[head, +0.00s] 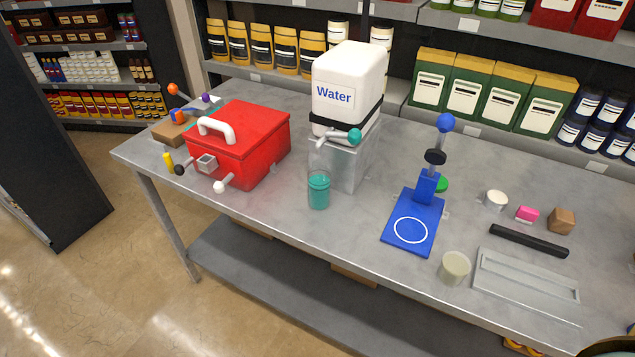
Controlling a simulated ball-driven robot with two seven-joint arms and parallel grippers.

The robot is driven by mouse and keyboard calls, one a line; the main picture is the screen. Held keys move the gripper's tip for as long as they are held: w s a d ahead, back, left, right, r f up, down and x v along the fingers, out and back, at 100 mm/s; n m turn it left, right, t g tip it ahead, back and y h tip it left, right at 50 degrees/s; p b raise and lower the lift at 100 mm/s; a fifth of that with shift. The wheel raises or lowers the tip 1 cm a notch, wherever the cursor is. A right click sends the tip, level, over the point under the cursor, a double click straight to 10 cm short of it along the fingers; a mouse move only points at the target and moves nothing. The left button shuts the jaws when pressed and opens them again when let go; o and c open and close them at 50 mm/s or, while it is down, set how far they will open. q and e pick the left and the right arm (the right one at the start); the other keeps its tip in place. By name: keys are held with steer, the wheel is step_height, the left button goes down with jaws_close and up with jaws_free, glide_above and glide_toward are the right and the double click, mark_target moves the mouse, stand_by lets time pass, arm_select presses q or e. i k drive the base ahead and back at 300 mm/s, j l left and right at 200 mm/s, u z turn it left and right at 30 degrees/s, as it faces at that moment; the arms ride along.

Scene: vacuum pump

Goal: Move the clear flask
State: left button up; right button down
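A clear container (318,191), which looks like the flask, holds teal liquid. It stands upright on the grey table (350,222) near the front edge, just in front of the metal stand (345,160) of the white water tank (348,75). The tank's tap with a teal knob (354,136) is above and slightly right of it. A pale, cloudy cup (455,267) stands farther right, near the front edge. Neither of my grippers shows in the head view.
A red box (240,140) with a white handle is left of the tank. A blue pump stand (412,226) with an upright lever is to the right. Farther right are a black bar (528,241), a grey tray (526,280) and small blocks. Stocked shelves line the back.

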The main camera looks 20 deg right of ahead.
mark_target(319, 177)
steer(key=i+j+z, duration=0.1)
steer(key=z, duration=0.3)
steer(key=j+z, duration=0.85)
steer(key=j, duration=1.95)
steer(key=k, duration=0.05)
